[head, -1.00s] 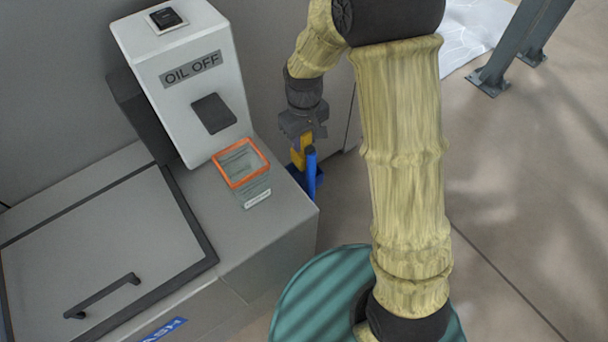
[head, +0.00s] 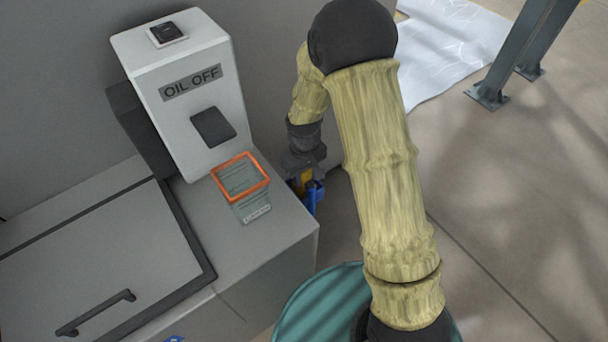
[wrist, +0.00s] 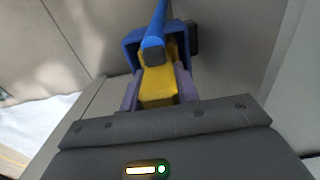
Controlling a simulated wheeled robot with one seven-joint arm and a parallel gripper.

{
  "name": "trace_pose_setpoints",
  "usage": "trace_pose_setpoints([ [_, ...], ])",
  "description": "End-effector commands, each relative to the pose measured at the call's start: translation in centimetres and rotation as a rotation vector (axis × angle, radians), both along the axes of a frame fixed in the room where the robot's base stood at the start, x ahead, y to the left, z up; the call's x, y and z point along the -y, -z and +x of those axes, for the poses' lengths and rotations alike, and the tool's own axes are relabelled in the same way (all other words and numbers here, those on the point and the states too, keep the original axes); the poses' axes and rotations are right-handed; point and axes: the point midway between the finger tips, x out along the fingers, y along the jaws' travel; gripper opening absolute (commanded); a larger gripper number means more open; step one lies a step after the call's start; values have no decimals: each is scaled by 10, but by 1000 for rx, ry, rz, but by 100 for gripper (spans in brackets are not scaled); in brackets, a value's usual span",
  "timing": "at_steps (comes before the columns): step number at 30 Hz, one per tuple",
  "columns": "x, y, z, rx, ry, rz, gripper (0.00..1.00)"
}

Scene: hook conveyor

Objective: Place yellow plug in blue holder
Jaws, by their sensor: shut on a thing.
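The yellow plug (wrist: 158,86) is between the fingers of my gripper (wrist: 157,92), which is shut on it. It also shows in the head view (head: 305,178), just below my gripper (head: 304,166). The blue holder (wrist: 131,45) is around the far end of the plug in the wrist view, with a blue bar (wrist: 154,45) in front of it. In the head view the holder (head: 313,194) is at the right side of the grey cabinet, partly hidden. I cannot tell how deep the plug sits in it.
A teal drum top (head: 310,305) is at the bottom. A grey metal post (head: 535,45) stands at the upper right.

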Motion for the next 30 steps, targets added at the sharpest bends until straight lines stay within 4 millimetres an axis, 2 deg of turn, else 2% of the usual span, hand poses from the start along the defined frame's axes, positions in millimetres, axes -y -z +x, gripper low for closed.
trace_pose_setpoints([
  [12,0,5,0,1,0,1,0],
  [13,0,5,0,1,0,1,37],
  [15,0,5,0,1,0,1,50],
  [16,0,5,0,1,0,1,53],
  [25,0,3,0,1,0,1,53],
  [30,0,-11,1,4,0,1,53],
])
